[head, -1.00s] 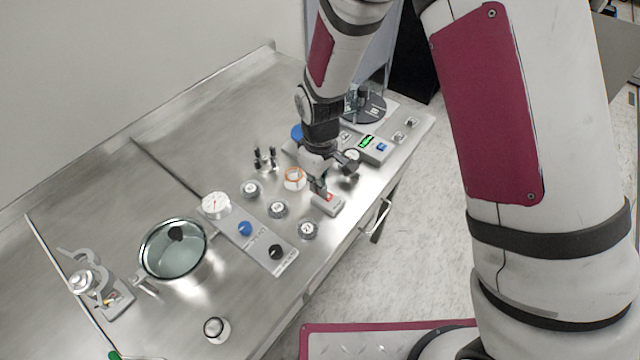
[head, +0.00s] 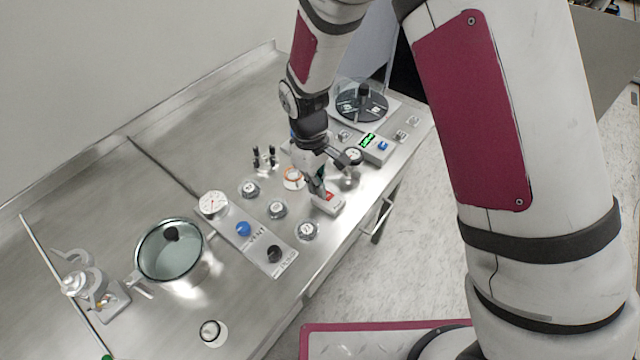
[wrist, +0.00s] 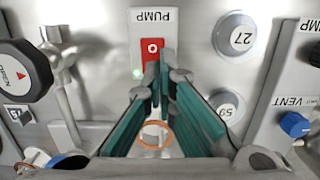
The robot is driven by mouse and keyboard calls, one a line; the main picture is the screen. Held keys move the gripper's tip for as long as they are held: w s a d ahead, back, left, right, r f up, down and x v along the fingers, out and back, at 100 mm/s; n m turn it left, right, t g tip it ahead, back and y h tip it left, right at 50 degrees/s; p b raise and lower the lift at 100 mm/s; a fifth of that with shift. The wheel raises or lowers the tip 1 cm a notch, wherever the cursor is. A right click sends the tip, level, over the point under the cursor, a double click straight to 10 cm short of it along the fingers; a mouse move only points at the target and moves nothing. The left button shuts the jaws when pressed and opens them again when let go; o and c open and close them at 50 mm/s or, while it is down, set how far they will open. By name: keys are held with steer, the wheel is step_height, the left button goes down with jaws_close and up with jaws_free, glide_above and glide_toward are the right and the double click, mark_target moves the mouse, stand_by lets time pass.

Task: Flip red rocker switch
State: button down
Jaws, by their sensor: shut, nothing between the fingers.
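The red rocker switch (wrist: 151,50) shows upright in the wrist view, with a white "0" mark, on a pale housing labelled PUMP (wrist: 152,17). A green light (wrist: 137,74) glows at the housing's lower left. My gripper (wrist: 165,60) is shut and empty, its teal-padded fingertips at the right edge of the switch, partly covering it. I cannot tell whether they touch it. In the head view the switch (head: 328,196) sits near the counter's front edge, with my gripper (head: 319,191) right at its left side.
Round numbered caps (head: 278,209) stand around the switch. An orange ring (wrist: 155,135) lies below the fingers in the wrist view. A black-handled valve (wrist: 20,72) is at left. A panel with a blue knob (head: 243,229) and a lidded pot (head: 170,250) stand farther left on the steel counter.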

steer(key=shift+s+d+f, duration=0.1)
steer(key=shift+f, duration=0.25)
steer(key=shift+s+d+r+p, duration=0.1)
steer(key=shift+s+d+p, duration=0.3)
steer(key=shift+d+p, duration=0.15)
steer(key=shift+d, duration=0.1)
steer(key=shift+r, duration=0.35)
step_height(320, 180, up, 14)
steer(key=w+a, duration=0.1)
steer(key=a, duration=0.1)
steer(key=shift+w, duration=0.35)
steer(key=shift+a+f, duration=0.1)
